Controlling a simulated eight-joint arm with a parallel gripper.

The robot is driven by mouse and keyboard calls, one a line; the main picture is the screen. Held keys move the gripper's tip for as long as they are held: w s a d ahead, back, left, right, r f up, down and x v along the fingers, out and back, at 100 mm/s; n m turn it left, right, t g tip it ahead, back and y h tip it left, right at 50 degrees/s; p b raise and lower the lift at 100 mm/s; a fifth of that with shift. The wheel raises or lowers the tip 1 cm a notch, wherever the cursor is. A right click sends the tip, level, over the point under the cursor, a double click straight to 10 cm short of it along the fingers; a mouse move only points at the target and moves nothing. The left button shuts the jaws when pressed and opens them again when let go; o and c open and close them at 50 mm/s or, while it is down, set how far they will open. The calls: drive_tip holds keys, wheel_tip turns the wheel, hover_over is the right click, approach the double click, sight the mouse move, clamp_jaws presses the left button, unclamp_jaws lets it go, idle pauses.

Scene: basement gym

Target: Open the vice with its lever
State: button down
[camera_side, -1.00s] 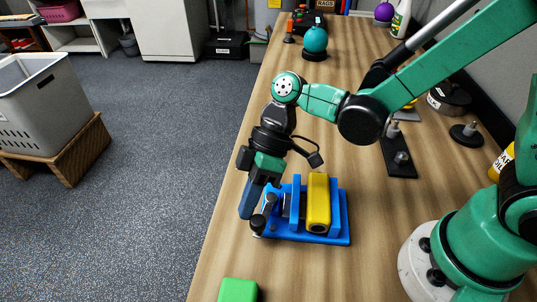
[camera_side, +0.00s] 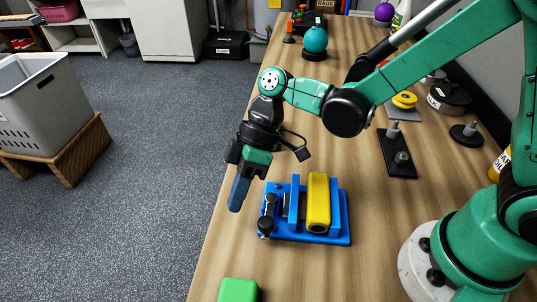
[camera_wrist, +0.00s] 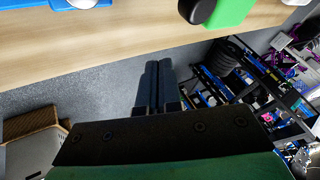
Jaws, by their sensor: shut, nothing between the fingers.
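The blue vice (camera_side: 342,222) lies on the bench with a yellow block (camera_side: 318,205) standing between its jaws. The lever (camera_side: 267,212) is at the vice's left end, a dark bar with black knobs, running roughly front to back. My gripper (camera_side: 235,208) is shut and empty, pointing down to the left of the lever and apart from it, near the bench's left edge. In the wrist view my gripper's fingers (camera_wrist: 156,85) are pressed together, and only a blue corner of the vice (camera_wrist: 25,4) shows at top left.
A green block (camera_side: 238,290) lies at the bench's front; it also shows in the wrist view (camera_wrist: 233,10). A black plate with pegs (camera_side: 399,165) and a teal ball (camera_side: 315,40) stand farther back. Bare bench lies right of the vice. A grey bin (camera_side: 40,105) stands beyond the left edge.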

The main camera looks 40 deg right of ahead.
drive_tip(key=shift+w+a+r, duration=0.1)
drive_tip(key=shift+w+a, duration=0.05)
drive_tip(key=shift+w, duration=0.4)
drive_tip(key=shift+w+a+r, duration=0.1)
drive_tip(key=shift+w+a, duration=0.05)
drive_tip(key=shift+w, duration=0.35)
drive_tip(key=w+d+r, duration=0.2)
drive_tip(key=w+r, duration=0.3)
drive_tip(key=r, duration=0.3)
drive_tip(key=shift+d, duration=0.1)
drive_tip(key=s+d+m+t+h, duration=0.3)
drive_tip(key=d+m, duration=0.3)
drive_tip(key=d, duration=0.2)
drive_tip(key=s+d+m+t+h, duration=0.3)
drive_tip(key=s+d+m+t, duration=0.2)
drive_tip(key=d, duration=0.4)
drive_tip(key=shift+d+f+m+t+h, duration=0.25)
drive_tip(key=shift+m+t+h, duration=0.15)
drive_tip(key=shift+m+t, duration=0.2)
drive_tip(key=shift+s, duration=0.1)
